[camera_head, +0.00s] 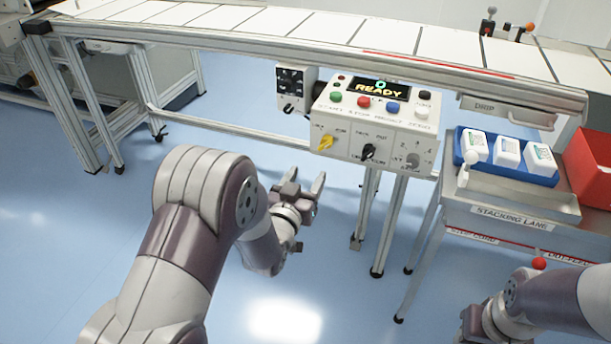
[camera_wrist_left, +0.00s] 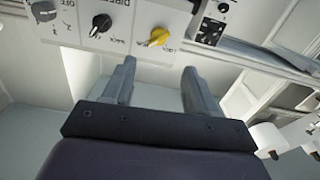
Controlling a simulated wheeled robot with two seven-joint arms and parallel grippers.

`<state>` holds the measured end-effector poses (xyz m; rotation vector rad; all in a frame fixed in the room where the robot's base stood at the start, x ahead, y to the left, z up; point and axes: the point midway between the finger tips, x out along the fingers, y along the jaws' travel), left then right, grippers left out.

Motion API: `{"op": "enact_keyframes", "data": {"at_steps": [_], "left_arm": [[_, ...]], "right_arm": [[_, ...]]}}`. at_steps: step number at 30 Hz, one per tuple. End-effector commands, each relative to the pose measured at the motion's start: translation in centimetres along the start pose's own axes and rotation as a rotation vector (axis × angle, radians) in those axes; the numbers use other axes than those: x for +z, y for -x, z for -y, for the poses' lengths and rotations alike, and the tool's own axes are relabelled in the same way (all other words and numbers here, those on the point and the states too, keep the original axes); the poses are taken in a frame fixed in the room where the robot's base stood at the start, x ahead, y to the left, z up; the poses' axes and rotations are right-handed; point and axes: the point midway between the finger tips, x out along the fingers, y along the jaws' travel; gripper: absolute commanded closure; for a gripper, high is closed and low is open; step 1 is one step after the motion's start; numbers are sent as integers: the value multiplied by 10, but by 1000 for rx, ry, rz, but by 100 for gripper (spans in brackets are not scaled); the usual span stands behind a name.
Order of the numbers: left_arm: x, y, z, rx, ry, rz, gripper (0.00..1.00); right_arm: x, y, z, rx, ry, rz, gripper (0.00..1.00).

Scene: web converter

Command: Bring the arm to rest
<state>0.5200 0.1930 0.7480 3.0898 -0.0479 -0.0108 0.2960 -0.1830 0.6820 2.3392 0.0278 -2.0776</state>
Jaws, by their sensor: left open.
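My left gripper (camera_head: 304,190) is open and empty in the head view, in front of and a little below the left part of the white control box (camera_head: 372,122). In the left wrist view my left gripper's two fingers (camera_wrist_left: 156,85) stand apart with nothing between them.
A conveyor (camera_head: 300,30) runs across the back above the box. At the right, a cart marked STACKING LANE (camera_head: 512,218) bears a blue tray (camera_head: 459,146) with three white bottles and a red bin (camera_head: 590,165). The box's stand legs reach the floor. Blue floor is clear around my left arm.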

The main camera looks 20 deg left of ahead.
Motion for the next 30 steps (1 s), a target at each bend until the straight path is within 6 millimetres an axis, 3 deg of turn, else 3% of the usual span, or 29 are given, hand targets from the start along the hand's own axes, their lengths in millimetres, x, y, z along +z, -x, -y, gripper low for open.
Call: {"op": "enact_keyframes", "data": {"at_steps": [13, 14, 17, 18, 20, 23, 26, 30], "left_arm": [[4, 0, 0, -1, -3, 20, 43], [10, 0, 1, -3, -5, 49, 43], [58, 14, 5, -23, -13, 286, 43], [79, 27, 7, -35, -17, 429, 43], [102, 52, 8, -50, -21, 647, 43], [120, 105, 7, -63, -25, 965, 43], [119, 158, 2, -67, -25, 1218, 43], [94, 226, -7, -59, -24, 1484, 43]], "right_arm": [[0, 0, 0, 0, 0, 0, 57], [0, 0, 0, 0, 0, 0, 57], [0, 0, 0, 0, 0, 0, 57], [0, 0, 0, 0, 0, 0, 57], [0, 0, 0, 0, 0, 0, 57], [0, 0, 0, 0, 0, 0, 57], [0, 0, 0, 0, 0, 0, 57], [0, 0, 0, 0, 0, 0, 57]]}}
